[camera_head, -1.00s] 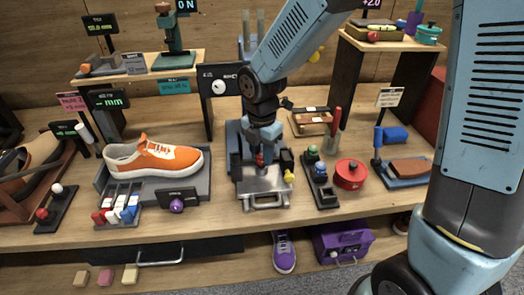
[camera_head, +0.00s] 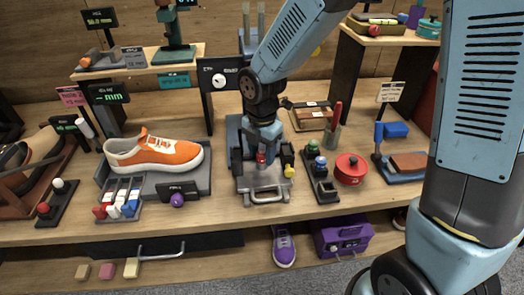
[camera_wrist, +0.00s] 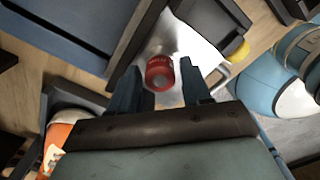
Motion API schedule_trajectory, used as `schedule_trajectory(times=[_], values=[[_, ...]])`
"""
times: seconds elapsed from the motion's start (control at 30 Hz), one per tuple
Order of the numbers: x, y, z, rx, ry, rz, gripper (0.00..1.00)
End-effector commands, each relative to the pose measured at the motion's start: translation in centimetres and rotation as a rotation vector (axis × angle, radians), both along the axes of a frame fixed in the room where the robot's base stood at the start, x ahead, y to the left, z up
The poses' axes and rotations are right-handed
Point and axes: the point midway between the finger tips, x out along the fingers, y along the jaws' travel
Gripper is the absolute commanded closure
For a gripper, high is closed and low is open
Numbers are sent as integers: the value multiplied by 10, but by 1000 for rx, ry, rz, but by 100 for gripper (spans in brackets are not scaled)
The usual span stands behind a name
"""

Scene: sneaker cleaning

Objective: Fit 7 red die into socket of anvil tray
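The red die (camera_head: 261,158) stands on the anvil tray (camera_head: 264,194), a silver plate with a front handle, in the middle of the bench. In the wrist view the die (camera_wrist: 160,72) shows its round red end between my fingertips, with a gap on both sides. My gripper (camera_head: 264,145) is directly above the tray, open around the die and apart from it. The tray's bright plate (camera_wrist: 200,52) shows behind the die. The die's base and the socket are hidden, so I cannot tell how it is seated.
Dark blocks and a yellow knob (camera_head: 289,171) flank the tray. A rack of coloured dies (camera_head: 321,180) and a red pot (camera_head: 351,169) stand to the right. An orange sneaker (camera_head: 155,153) is on the left. A black post with a dial (camera_head: 219,80) rises behind.

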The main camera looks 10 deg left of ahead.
Motion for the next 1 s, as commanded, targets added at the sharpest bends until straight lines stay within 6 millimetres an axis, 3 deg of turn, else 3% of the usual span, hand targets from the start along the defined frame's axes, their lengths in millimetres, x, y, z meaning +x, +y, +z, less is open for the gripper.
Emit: schedule_trajectory(times=[0.13,0.47,0.57,1.0], values=[[0,0,0,0,0,0,38],[0,0,5,0,0,-1,38],[1,0,15,1,-2,-1,38],[1,0,94,2,-2,-1,38]])
